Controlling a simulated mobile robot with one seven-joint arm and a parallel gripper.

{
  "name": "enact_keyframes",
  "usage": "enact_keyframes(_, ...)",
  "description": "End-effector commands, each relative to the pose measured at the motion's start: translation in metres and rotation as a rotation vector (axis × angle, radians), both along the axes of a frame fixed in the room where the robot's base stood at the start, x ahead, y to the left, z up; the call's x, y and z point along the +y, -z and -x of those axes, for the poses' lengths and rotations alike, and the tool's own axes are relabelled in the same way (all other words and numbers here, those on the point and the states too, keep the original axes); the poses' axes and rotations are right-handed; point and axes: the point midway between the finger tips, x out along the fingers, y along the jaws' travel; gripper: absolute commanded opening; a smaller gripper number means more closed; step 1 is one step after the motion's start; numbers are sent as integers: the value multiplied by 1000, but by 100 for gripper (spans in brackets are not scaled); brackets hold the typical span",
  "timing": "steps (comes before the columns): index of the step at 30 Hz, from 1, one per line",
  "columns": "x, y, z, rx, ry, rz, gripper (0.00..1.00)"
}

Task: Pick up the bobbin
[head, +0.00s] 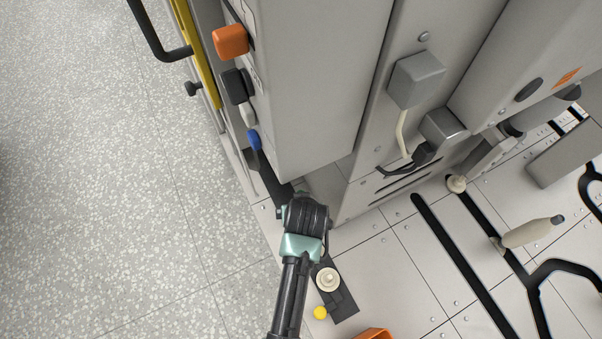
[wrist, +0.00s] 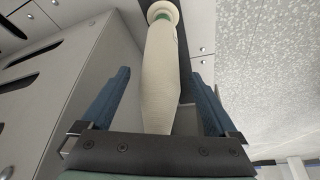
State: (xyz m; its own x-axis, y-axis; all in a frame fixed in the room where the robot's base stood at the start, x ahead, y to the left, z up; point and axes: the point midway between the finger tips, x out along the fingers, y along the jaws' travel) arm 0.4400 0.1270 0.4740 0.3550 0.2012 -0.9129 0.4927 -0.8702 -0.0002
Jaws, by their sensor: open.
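A cream, tapering bobbin (wrist: 160,85) with a green band near its flanged far end fills the middle of the wrist view. My gripper (wrist: 160,75) is open, with its two blue fingers apart on either side of the bobbin; a gap shows on each side. In the head view my arm reaches up from the bottom, and its dark and teal end (head: 305,222) hides the fingers. A cream round piece (head: 328,280) sits on a dark strip (head: 346,305) just right of the arm. I cannot tell whether it is the same bobbin.
A grey machine cabinet (head: 310,80) with an orange knob (head: 231,41) and a blue knob (head: 253,139) stands beyond the arm. A yellow button (head: 320,313) and an orange object (head: 374,334) lie near. Another cream bobbin (head: 530,232) is at right. Speckled floor (head: 90,190) is clear at left.

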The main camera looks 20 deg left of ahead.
Motion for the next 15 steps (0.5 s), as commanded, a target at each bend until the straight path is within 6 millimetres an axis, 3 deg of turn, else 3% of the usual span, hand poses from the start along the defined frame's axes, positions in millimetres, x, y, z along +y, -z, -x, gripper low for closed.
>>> enact_keyframes(4, 0, -1, 0, 0, 0, 0, 94)
enact_keyframes(15, 0, -1, 0, 0, 0, 0, 28)
